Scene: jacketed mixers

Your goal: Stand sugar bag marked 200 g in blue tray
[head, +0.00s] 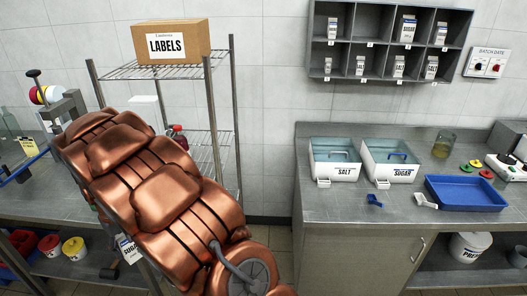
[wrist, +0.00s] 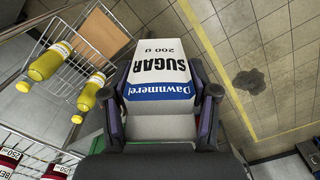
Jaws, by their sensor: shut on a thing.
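The sugar bag (wrist: 160,68) is white with a blue band, marked SUGAR and 200 g. In the wrist view it sits between the two fingers of my gripper (wrist: 162,94), which is shut on it. Part of the bag also shows at the lower left of the head view (head: 128,249), below my copper-coloured arm, which hides most of the gripper there. The blue tray (head: 465,192) lies on the right-hand bench and looks empty.
A salt bin (head: 335,160) and a sugar bin (head: 391,160) stand left of the tray, with scoops before them. A pigeonhole shelf (head: 388,43) with small bags hangs above. A wire rack (head: 222,110) stands behind my arm. Yellow bottles (wrist: 50,62) are near the gripper.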

